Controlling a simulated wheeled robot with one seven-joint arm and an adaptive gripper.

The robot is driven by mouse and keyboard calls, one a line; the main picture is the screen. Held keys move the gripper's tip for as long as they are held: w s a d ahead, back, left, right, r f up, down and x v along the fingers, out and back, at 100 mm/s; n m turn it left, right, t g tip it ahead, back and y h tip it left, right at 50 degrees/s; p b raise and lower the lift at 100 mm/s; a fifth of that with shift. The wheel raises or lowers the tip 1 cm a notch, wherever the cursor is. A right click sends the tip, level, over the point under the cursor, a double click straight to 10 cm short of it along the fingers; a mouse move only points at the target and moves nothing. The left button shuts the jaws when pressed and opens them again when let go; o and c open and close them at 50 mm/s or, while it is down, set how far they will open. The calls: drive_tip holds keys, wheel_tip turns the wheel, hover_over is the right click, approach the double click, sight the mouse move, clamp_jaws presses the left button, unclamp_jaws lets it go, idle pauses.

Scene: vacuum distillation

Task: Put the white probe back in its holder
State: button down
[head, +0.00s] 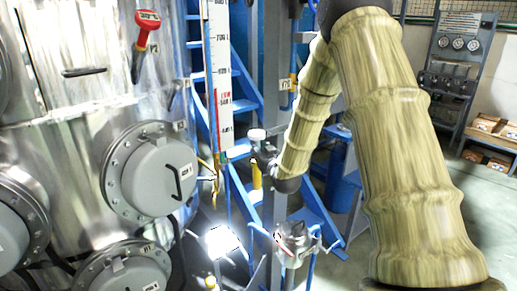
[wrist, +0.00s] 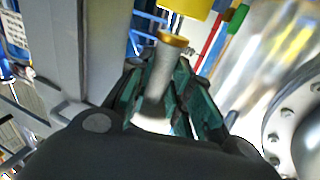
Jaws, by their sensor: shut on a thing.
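The white probe (wrist: 159,77) shows in the wrist view as a pale cylinder with a gold-orange collar at its far end. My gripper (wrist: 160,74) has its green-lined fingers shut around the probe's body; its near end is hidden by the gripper. A yellow block (wrist: 185,6) lies just beyond the collar, with a thin metal rod between them; I cannot tell whether they touch. I cannot tell which part is the holder. In the head view my arm reaches down beside the blue frame, and the probe is not clear there.
A steel vessel with round flanged ports (head: 152,172) fills the left of the head view. A white level scale (head: 218,75) and a blue ladder (head: 243,85) stand close to my arm. A flanged vessel (wrist: 295,125) is right in the wrist view. Open floor lies at right.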

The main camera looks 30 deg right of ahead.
drive_tip(key=shift+f+b, duration=0.55)
drive_tip(key=shift+f, duration=0.3)
drive_tip(key=c, duration=1.2)
unclamp_jaws()
drive_tip(key=shift+r, duration=0.1)
drive_tip(key=shift+s, duration=0.1)
drive_tip(key=v, duration=1.1)
drive_tip(key=shift+s, duration=0.4)
